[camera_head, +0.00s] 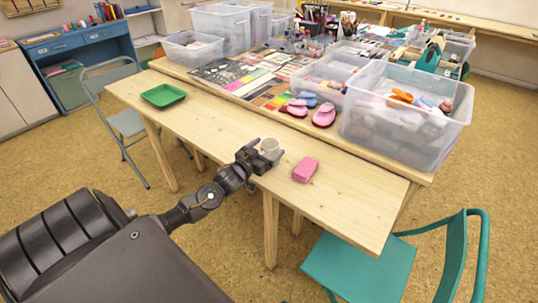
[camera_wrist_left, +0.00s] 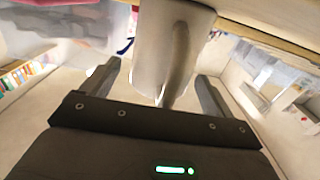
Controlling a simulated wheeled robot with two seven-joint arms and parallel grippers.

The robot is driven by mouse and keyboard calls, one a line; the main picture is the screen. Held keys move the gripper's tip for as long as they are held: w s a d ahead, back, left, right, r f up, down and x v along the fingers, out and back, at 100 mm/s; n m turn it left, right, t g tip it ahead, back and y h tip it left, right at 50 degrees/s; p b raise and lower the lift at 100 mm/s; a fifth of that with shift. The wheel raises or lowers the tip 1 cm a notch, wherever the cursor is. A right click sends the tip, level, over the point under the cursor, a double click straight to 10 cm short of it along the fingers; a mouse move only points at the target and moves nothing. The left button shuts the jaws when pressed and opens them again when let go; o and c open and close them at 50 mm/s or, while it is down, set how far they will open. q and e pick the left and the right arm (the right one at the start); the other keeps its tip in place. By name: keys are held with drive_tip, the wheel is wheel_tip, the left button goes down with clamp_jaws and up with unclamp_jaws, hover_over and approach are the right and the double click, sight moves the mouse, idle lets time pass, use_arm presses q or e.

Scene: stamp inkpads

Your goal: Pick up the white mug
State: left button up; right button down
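The white mug (camera_head: 269,145) stands on the wooden table, just beyond my left gripper (camera_head: 262,157) in the head view. Its lower part is partly hidden by the gripper. In the left wrist view the mug (camera_wrist_left: 158,45) is large, with its handle facing the camera. The left gripper (camera_wrist_left: 160,88) is open there, with one finger on each side of the mug. A gap shows between the left-hand finger and the mug; contact on the other side is hard to tell. My right gripper is not in view.
A pink block (camera_head: 305,170) lies right of the mug. A green tray (camera_head: 163,95) lies at the table's left end. Pink slippers (camera_head: 324,115) and clear plastic bins (camera_head: 400,135) stand behind. A teal chair (camera_head: 365,270) is at the front right. The table between tray and mug is clear.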

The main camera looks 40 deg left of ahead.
use_arm(q)
drive_tip(key=c, duration=1.2)
drive_tip(key=shift+r, duration=0.1)
drive_tip(key=shift+r, duration=0.45)
drive_tip(key=r, duration=0.2)
drive_tip(key=shift+s+r, duration=0.2)
drive_tip(key=shift+r, duration=0.2)
drive_tip(key=s+a+r, duration=0.1)
drive_tip(key=s+r, duration=0.8)
drive_tip(key=s, duration=0.4)
drive_tip(key=shift+s+p, duration=0.25)
drive_tip(key=shift+p, duration=0.2)
